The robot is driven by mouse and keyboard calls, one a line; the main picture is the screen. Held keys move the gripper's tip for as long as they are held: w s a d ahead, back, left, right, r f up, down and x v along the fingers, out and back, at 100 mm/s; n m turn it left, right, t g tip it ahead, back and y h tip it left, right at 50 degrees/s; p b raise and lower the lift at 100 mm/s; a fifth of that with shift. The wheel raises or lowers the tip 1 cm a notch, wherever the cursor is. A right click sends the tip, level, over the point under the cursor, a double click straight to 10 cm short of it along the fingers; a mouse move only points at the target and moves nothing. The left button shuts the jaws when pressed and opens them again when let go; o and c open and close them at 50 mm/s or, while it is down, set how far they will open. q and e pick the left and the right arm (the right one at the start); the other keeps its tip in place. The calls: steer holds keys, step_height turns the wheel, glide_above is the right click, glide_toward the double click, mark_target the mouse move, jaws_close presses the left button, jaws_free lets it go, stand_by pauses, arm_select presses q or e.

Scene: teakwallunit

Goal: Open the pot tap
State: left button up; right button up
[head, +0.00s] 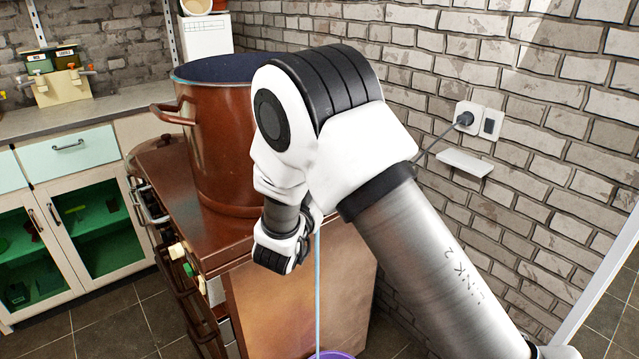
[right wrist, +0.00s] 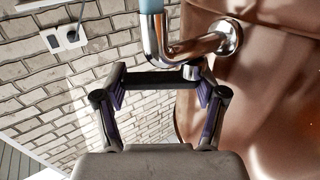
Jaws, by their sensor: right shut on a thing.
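The big copper-brown pot (head: 222,140) stands on a brown stove in the head view and fills the right side of the right wrist view (right wrist: 265,100). Its metal tap (right wrist: 205,45) sticks out from the pot wall in the right wrist view, with a dark handle bar (right wrist: 150,78) below it. My right gripper (right wrist: 160,92) is shut on this handle, one finger at each end. In the head view my right arm hides the tap. A thin light-blue stream (head: 318,290) runs down from there toward a purple container (head: 335,355). My left gripper is not in view.
The stove (head: 300,290) has knobs and a rail on its front. A brick wall with a socket (head: 467,116) and a small shelf (head: 464,163) is at the right. Cabinets (head: 75,155) with a worktop stand at the left. Tiled floor shows between.

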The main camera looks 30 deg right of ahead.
steer(key=shift+m+g+h, duration=0.3)
steer(key=shift+g, duration=0.1)
steer(key=o, duration=1.2)
steer(key=shift+c, duration=0.2)
steer(key=shift+f, duration=0.1)
